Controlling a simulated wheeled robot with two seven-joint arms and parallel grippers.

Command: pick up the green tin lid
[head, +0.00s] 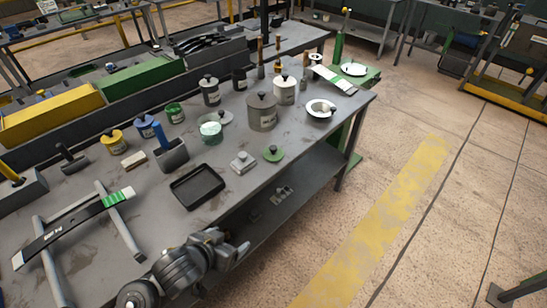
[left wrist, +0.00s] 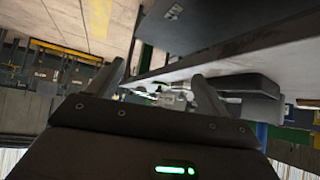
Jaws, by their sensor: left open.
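A round green tin lid (head: 273,154) with a dark knob lies flat on the grey table near its front edge, in the head view. A small green tin (head: 174,113) with a dark knob on top stands further back to the left. My left gripper (head: 236,252) is by the table's front edge, lower left of the lid and well apart from it. In the left wrist view its two fingers (left wrist: 162,90) are spread with nothing between them. I cannot make out the green lid in that view. My right gripper is not in view.
A large grey canister (head: 262,112) and a white bowl (head: 321,110) stand behind. A lower shelf (head: 290,190) runs under the tabletop. The floor at right is open.

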